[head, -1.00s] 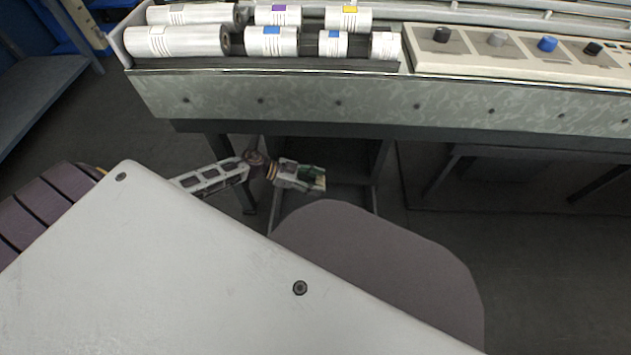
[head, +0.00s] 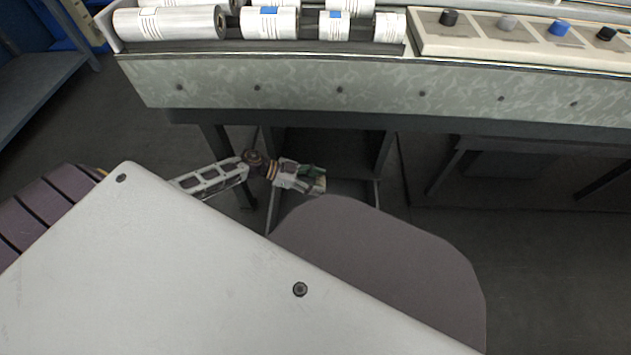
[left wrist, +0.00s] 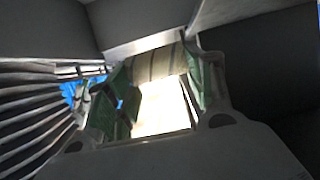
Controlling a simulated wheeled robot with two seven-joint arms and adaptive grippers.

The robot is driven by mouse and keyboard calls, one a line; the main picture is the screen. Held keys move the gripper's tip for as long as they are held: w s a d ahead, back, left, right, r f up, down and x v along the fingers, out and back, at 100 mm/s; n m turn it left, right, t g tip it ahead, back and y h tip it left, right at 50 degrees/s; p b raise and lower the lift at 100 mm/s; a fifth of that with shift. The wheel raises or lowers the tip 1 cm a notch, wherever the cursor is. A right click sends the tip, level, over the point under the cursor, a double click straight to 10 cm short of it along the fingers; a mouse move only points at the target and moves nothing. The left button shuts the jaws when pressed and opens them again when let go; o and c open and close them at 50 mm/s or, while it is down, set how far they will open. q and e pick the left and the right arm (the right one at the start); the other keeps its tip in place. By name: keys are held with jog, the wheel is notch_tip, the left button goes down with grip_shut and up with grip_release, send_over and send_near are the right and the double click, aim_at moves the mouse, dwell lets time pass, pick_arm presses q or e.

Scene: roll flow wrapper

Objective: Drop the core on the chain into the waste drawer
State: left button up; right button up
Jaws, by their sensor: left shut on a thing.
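The waste drawer (head: 379,195) is under the machine and stands partly pulled out; its dark inside shows between two side walls. My left gripper (head: 314,181), with green finger pads, is at the drawer's near end and is shut on it. The exact part held is hidden in the head view. In the left wrist view a pale, banded surface (left wrist: 165,95) shows between the green-padded fingers; I cannot tell what it is. I cannot single out the core or the chain among the white rolls. My right gripper is not in view.
White labelled rolls (head: 270,22) lie along the machine top at the left. A panel with several knobs (head: 507,22) is right of them. A leg (head: 213,150) stands left of the drawer. A grey shelf (head: 40,90) is at far left. Floor is bare at right (head: 540,260).

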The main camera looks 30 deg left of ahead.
pick_arm(q)
jog(key=o, duration=0.8)
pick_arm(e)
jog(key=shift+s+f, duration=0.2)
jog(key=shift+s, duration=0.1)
pick_arm(q)
jog(key=shift+s+a+r, duration=0.2)
jog(key=shift+s+a, duration=0.1)
jog(key=shift+a, duration=0.35)
jog(key=shift+v, duration=5.25)
jog(key=shift+d, duration=0.1)
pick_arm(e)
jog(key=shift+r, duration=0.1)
